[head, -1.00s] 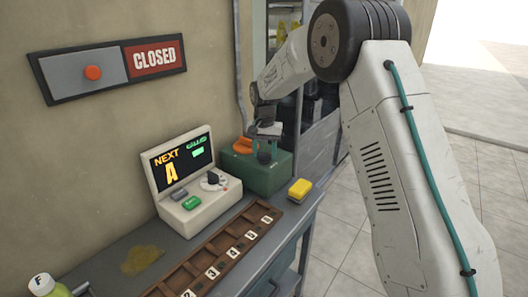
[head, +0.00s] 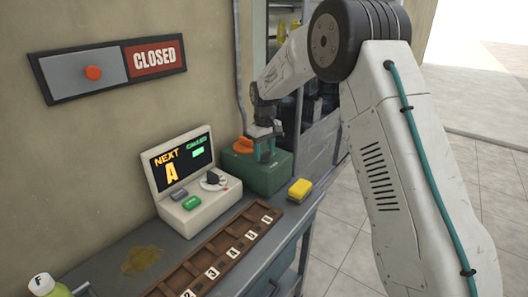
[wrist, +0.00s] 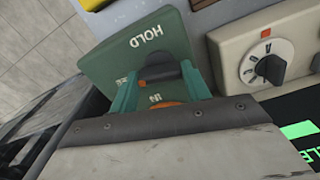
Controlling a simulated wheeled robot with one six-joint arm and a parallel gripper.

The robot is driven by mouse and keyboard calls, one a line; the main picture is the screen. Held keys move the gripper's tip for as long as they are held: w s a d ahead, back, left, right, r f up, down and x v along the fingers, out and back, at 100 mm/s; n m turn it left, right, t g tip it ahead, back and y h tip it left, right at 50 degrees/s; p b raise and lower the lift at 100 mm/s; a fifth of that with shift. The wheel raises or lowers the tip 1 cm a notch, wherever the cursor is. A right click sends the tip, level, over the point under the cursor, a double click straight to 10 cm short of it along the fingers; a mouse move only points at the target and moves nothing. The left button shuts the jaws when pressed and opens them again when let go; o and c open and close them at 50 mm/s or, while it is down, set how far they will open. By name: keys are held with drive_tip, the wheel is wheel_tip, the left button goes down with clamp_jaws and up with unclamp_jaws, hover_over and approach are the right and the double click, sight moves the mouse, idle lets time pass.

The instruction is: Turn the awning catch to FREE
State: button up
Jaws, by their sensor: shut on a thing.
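The awning catch is a green box (head: 270,177) at the right end of the counter, with an orange part (head: 243,145) on its top. In the wrist view the box face (wrist: 115,60) reads HOLD and IN, with another word partly covered so only its last letters show. A dark lever (wrist: 168,76) with an orange tip lies between the two teal fingers of my gripper (wrist: 158,78). My gripper (head: 263,150) is shut on the lever, above the box. The lever's lower part is hidden by the fingers, and I cannot tell exactly which word it points at.
A pale console (head: 200,203) with a screen and knob stands left of the box. A yellow block (head: 300,189) lies to the right of it. A wooden tray (head: 215,262) with numbered slots runs along the counter front. A CLOSED sign (head: 110,68) hangs on the wall.

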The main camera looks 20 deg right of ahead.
sight(265, 153)
drive_tip(key=shift+s+n, duration=0.1)
drive_tip(key=shift+n, duration=1)
drive_tip(key=shift+o, duration=0.2)
drive_tip(key=o, duration=1)
drive_tip(key=shift+c, duration=0.2)
wheel_tip(265, 153, up, 8)
drive_tip(key=shift+f, duration=0.1)
